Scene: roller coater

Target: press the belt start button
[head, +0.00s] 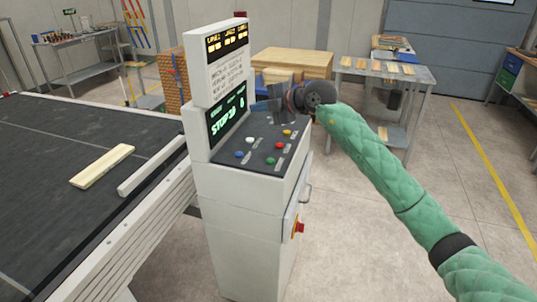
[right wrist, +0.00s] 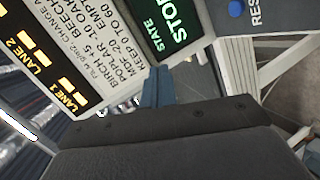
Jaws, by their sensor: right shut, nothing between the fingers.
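The control panel (head: 238,160) of the white console carries several coloured buttons: a green button (head: 270,161), a red button (head: 279,145), a yellow button (head: 287,132), a white button (head: 250,140) and a blue button (head: 239,154). Their labels are too small to read in the head view, so I cannot tell which one starts the belt. My right gripper (head: 258,107) is shut and empty, above the far end of the panel and apart from the buttons. In the right wrist view its blue fingers (right wrist: 157,88) are together before the screens. My left gripper is out of view.
A state screen (head: 226,115) shows green text beginning STOP; a lane screen (head: 227,40) is above it. The dark belt (head: 60,140) at left bears a pale wooden board (head: 103,166). A red switch (head: 299,228) is on the console's side. Open floor is at right.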

